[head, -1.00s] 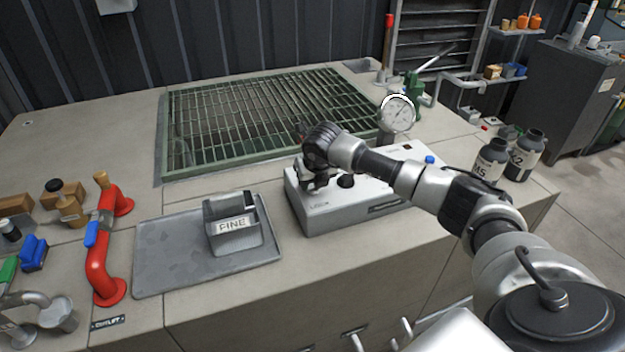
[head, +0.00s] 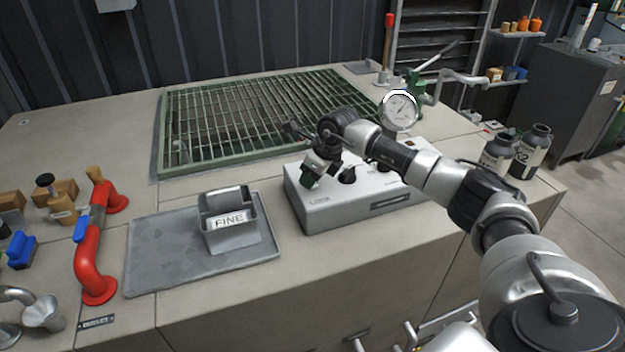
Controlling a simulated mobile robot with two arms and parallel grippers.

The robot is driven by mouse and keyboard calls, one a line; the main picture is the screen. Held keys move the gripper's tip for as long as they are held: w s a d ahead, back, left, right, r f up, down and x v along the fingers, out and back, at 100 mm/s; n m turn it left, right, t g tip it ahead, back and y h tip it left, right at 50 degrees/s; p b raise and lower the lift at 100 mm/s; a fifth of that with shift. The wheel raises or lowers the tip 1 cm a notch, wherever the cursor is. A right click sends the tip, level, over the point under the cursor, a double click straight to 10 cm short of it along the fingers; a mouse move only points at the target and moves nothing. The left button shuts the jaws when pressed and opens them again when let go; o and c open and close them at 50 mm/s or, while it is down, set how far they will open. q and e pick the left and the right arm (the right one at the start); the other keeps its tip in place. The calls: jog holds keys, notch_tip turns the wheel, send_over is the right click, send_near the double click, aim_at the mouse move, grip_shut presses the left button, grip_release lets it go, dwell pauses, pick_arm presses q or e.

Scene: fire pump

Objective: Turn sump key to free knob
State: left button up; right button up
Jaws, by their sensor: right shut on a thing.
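The light grey control box (head: 345,205) stands on the bench, with a small label at its front left that seems to read LOCK. A black knob (head: 347,176) sits on its top, right of my gripper. My right gripper (head: 312,176) is tilted down at the left end of the box top. My left gripper is not in view.
A grey tray (head: 150,275) with a bin marked FINE (head: 230,238) lies left of the box. A pressure gauge (head: 399,110) stands behind it. Two bottles (head: 497,152) stand right. A green-framed grate (head: 260,115) lies behind; red pipe (head: 90,255) stands left.

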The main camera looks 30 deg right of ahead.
jog(key=n+y+b, duration=0.1)
jog(key=n, duration=0.1)
jog(key=n+g+b, duration=0.1)
jog(key=n, duration=0.2)
jog(key=shift+n+y, duration=0.3)
jog(key=shift+y, duration=0.1)
jog(key=shift+n+g+y+b, duration=0.3)
jog(key=shift+n+g+b, duration=0.5)
jog(key=shift+n, duration=1.3)
jog(key=shift+r, duration=0.1)
jog(key=o, duration=0.9)
jog(key=v, duration=1)
jog(key=shift+w+d+r, duration=0.15)
jog(key=shift+d+r, duration=0.05)
jog(key=shift+r, duration=0.15)
jog(key=shift+f, duration=0.15)
